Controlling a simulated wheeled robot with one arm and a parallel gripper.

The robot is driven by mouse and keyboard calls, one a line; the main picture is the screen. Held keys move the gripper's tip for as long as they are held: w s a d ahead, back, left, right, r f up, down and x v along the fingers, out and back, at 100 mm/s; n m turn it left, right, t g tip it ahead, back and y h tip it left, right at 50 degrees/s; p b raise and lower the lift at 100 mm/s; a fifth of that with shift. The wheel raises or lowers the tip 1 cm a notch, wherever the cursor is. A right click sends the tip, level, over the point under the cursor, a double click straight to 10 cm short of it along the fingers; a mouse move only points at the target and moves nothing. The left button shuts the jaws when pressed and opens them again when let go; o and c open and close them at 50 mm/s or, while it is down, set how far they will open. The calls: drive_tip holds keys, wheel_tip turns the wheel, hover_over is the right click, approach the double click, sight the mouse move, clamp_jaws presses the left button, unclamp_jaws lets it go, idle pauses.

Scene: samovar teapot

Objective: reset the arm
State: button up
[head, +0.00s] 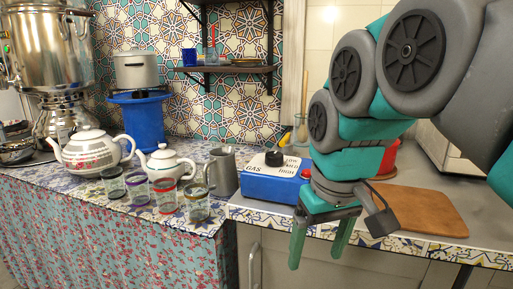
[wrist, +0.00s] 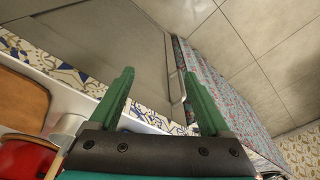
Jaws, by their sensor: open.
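My gripper (head: 320,246) hangs at the right of the head view, pointing down in front of the counter's tiled front edge. Its two green fingers are apart with nothing between them. In the wrist view my gripper (wrist: 160,95) also shows open and empty, with the cabinet front and floor beyond it. My arm comes in from the upper right and hides part of the counter behind it.
Several glasses, two teapots and a samovar (head: 50,60) stand further left. A wooden board (head: 425,208) lies to the right. The space before the cabinets is clear.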

drive_tip(key=s+d+f+m+g, duration=0.1)
drive_tip(key=s+d+f, duration=0.1)
drive_tip(key=s+f, duration=0.5)
drive_tip(key=s+d+f+m+g, duration=0.2)
drive_tip(key=s+f, duration=0.6)
drive_tip(key=f, duration=0.6)
drive_tip(key=shift+d+f+h, duration=0.2)
drive_tip(key=shift+d+h, duration=0.1)
drive_tip(key=shift+d, duration=0.5)
